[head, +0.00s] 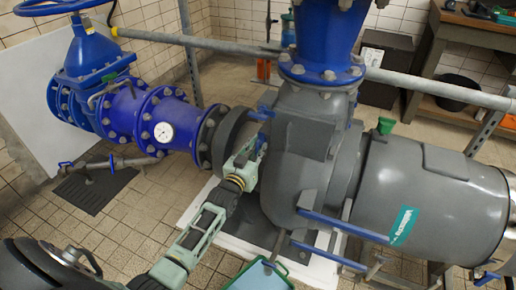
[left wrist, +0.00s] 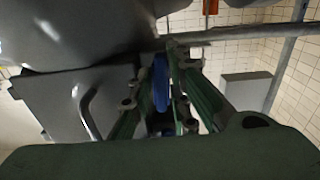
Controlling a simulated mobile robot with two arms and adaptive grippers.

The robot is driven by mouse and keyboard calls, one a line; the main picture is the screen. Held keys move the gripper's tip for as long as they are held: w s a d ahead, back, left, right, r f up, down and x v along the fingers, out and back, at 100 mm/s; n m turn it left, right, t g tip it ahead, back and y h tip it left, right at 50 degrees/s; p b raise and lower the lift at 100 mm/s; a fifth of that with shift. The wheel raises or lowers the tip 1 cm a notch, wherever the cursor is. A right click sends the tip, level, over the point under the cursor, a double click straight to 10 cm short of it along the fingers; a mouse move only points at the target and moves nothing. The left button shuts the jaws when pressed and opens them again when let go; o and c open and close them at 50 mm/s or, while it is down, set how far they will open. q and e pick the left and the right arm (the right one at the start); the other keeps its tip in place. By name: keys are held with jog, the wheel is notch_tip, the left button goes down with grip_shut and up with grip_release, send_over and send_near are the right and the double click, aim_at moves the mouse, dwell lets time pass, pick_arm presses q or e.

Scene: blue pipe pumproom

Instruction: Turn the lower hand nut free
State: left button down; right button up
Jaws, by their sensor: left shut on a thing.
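The lower hand nut (left wrist: 161,82) is blue and sits between the fingers of my left gripper (left wrist: 158,98) in the left wrist view. In the head view, my left gripper (head: 250,150) reaches up from the bottom left to the pump's left side and is shut on this nut. Only a bit of blue (head: 262,144) shows at its fingertips there. Another blue hand nut (head: 264,112) is just above, near the flange. The fingers hide much of the held nut, so its turn angle is unclear. My right gripper is not in view.
The grey pump casing (head: 300,155) stands close to the right of the gripper. Blue pipework with a gauge (head: 163,133) is at the left. A blue bar (head: 340,228) sticks out low in front. A teal tray (head: 258,275) lies at the bottom. Tiled floor is open at lower left.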

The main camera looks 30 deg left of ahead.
pick_arm(q)
jog(key=shift+a, duration=0.15)
jog(key=c, duration=1.8)
grip_release()
jog(key=shift+c, duration=0.2)
jog(key=shift+s, duration=0.35)
jog(key=s, duration=1.1)
jog(key=shift+s+d, duration=0.15)
jog(key=shift+d, duration=0.2)
